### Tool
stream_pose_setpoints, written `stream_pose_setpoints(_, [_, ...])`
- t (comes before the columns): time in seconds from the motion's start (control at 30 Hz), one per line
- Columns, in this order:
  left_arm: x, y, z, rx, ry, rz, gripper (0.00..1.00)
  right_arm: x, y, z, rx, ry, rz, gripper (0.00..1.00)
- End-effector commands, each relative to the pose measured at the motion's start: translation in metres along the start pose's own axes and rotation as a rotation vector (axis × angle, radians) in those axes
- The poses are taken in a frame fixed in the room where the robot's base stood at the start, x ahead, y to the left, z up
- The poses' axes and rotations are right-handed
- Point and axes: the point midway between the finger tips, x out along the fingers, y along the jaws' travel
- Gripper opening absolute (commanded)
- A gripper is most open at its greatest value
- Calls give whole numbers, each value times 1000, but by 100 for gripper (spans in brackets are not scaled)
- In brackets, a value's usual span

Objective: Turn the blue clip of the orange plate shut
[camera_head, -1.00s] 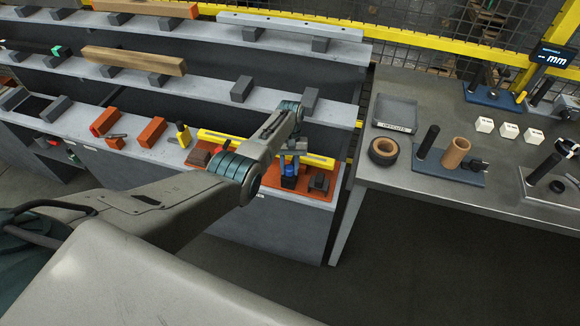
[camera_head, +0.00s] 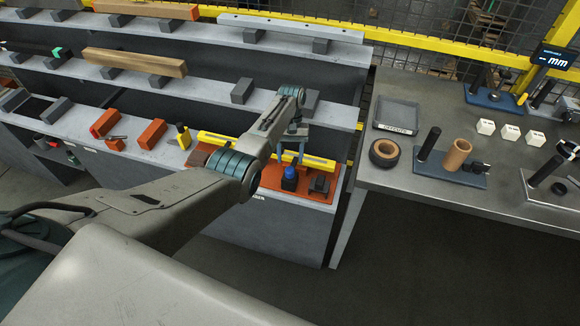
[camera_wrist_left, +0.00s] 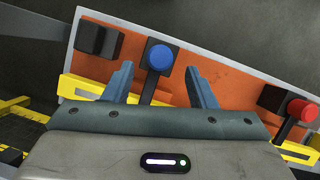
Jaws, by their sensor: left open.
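The orange plate (camera_head: 270,178) lies on the lower bench at its right end; it also shows in the left wrist view (camera_wrist_left: 225,83). The blue clip (camera_head: 291,172) stands on it. In the left wrist view its round blue knob (camera_wrist_left: 160,57) sits on a dark block, and a dark arm runs from it to the yellow bar, partly hidden by my gripper. My left gripper (camera_head: 292,156) is open and empty above the clip. In the left wrist view its fingers (camera_wrist_left: 160,72) are on either side of the knob, apart from it. My right gripper is not in view.
A yellow bar (camera_head: 313,161) runs along the plate's back. A red knob (camera_wrist_left: 297,107) and a dark block (camera_wrist_left: 98,41) flank the clip. A yellow-capped bottle (camera_head: 183,137) and orange blocks (camera_head: 151,134) stand left.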

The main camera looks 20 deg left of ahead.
Motion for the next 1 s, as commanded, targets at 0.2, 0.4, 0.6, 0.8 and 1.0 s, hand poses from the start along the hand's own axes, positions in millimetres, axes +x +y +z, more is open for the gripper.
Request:
stream_pose_setpoints(0.2, [-37, 0, -1, 0, 1, 0, 52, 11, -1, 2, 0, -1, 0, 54])
stream_pose_setpoints(0.4, [-53, 0, 0, 0, 0, 0, 52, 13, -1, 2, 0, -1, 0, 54])
stream_pose_setpoints(0.6, [-55, 0, 0, 0, -1, 0, 52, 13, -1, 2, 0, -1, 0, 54])
stream_pose_setpoints(0.8, [-55, 0, 0, 0, -1, 0, 52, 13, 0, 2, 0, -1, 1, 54])
stream_pose_setpoints(1.0, [-54, 0, 0, 0, -1, 0, 52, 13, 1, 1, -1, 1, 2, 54])
